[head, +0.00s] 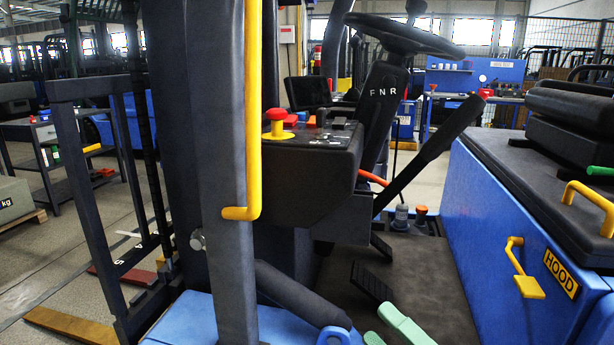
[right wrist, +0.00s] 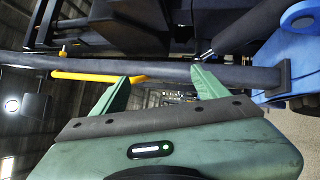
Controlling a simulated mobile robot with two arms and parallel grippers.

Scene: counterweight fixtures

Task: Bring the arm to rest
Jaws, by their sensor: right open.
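My right gripper (head: 386,325) shows at the bottom of the head view, with pale green fingers spread apart and nothing seen between them. It is low, to the right of the forklift's dark front post (head: 222,200) and over the cab floor. In the right wrist view, my right gripper (right wrist: 163,74) is open, and the dark post (right wrist: 225,75) crosses beyond the fingertips. I cannot tell whether the fingers touch it. The yellow grab handle (head: 254,110) on the post is well above the gripper in the head view. My left gripper is not in view.
The steering wheel (head: 404,35) and the console with a red knob (head: 276,116) stand above the cab floor (head: 440,262). The blue hood (head: 500,230) with yellow handles closes the right side. The mast frame (head: 75,190) and a fork (head: 70,325) are at left.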

